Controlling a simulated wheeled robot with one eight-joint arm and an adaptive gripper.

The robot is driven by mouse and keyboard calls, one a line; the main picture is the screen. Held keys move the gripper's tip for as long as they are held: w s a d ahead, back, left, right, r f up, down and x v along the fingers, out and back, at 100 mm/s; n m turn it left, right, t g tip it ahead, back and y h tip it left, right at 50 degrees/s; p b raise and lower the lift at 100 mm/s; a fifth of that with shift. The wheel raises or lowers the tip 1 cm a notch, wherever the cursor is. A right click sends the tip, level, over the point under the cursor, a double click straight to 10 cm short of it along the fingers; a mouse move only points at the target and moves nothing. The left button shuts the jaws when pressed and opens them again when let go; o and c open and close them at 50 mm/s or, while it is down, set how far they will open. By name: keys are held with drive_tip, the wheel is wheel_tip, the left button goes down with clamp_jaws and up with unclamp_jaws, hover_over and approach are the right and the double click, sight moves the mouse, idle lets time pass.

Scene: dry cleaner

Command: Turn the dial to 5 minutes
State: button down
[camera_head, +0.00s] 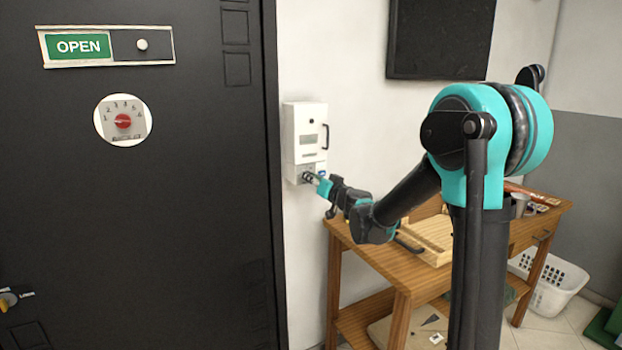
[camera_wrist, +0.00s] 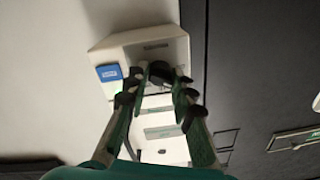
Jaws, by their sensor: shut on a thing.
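The dial (camera_wrist: 160,71) is a dark knob on the lower panel of a white wall box (camera_head: 307,128). In the head view it is a small dark spot, mostly covered by my gripper (camera_head: 313,179). In the wrist view the two fingers of my gripper (camera_wrist: 158,88) reach up to the dial from both sides and are shut on it. The dial's pointer and scale cannot be read in either view. A blue label (camera_wrist: 109,72) sits beside the dial on the panel.
A black door (camera_head: 200,220) beside the box carries an OPEN sign (camera_head: 82,46) and a round picture of a red dial (camera_head: 123,120) with numbers. A wooden table (camera_head: 395,275) stands below my arm with a wooden tray (camera_head: 437,258) on it. A white basket (camera_head: 553,290) is at right.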

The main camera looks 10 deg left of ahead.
drive_tip(key=shift+m, duration=1.2)
drive_tip(key=c, duration=1.3)
unclamp_jaws()
drive_tip(key=v, duration=1.2)
drive_tip(key=shift+f, duration=0.15)
drive_tip(key=shift+s, duration=0.1)
